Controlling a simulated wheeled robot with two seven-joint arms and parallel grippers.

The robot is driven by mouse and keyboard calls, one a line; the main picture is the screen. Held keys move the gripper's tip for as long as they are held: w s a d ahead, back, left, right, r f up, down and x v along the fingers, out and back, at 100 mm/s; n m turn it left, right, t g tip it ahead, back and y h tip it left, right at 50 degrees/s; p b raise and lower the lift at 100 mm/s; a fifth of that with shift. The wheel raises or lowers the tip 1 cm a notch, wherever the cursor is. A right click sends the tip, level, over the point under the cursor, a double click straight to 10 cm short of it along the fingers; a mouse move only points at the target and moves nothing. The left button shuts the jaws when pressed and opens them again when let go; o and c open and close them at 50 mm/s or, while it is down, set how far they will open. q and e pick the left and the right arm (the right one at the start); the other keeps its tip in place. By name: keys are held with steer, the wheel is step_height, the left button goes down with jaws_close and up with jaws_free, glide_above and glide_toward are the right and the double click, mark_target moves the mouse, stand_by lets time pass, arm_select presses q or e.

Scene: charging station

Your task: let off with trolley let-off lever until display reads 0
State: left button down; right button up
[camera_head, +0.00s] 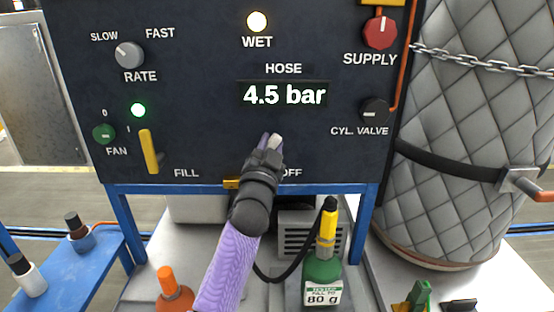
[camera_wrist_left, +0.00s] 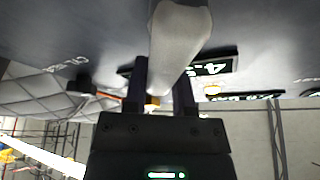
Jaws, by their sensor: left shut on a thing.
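The dark panel (camera_head: 200,75) carries a HOSE display (camera_head: 285,95) that reads 4.5 bar. My left gripper (camera_head: 271,143) is in front of the panel's lower middle, shut on a pale lever. The lever's pale end (camera_head: 277,141) shows at the fingertips, and its pale body (camera_wrist_left: 180,35) fills the top middle of the left wrist view between the dark fingers (camera_wrist_left: 162,85). The gripper covers part of the lever's label, of which OFF shows. My right gripper is not in view.
A yellow FILL lever (camera_head: 149,152) and a green FAN knob (camera_head: 104,133) are at left. A red SUPPLY knob (camera_head: 380,32) and black CYL. VALVE knob (camera_head: 374,110) are at right. A green bottle (camera_head: 322,275) stands below the panel. A quilted tank (camera_head: 475,140) stands at right.

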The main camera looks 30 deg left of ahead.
arm_select(q)
steer(key=n, duration=0.1)
steer(key=a+n+y, duration=0.1)
steer(key=n, duration=0.1)
steer(key=s+n+y+b, duration=0.1)
steer(key=n, duration=0.1)
steer(key=shift+a+r, duration=0.2)
steer(key=shift+r, duration=0.05)
steer(key=shift+s+a+r+n+g+y+b, duration=0.2)
steer(key=shift+n+y, duration=0.25)
steer(key=shift+n, duration=0.3)
steer(key=shift+s+a+f+n+g+y+b, duration=0.1)
steer(key=shift+a+n+g+y, duration=0.25)
steer(key=shift+n, duration=0.35)
steer(key=shift+s+a+r+n+g+y+b, duration=0.15)
steer(key=shift+n+y, duration=0.35)
steer(key=shift+n, duration=0.25)
steer(key=shift+c, duration=2.2)
jaws_free()
steer(key=shift+a, duration=0.1)
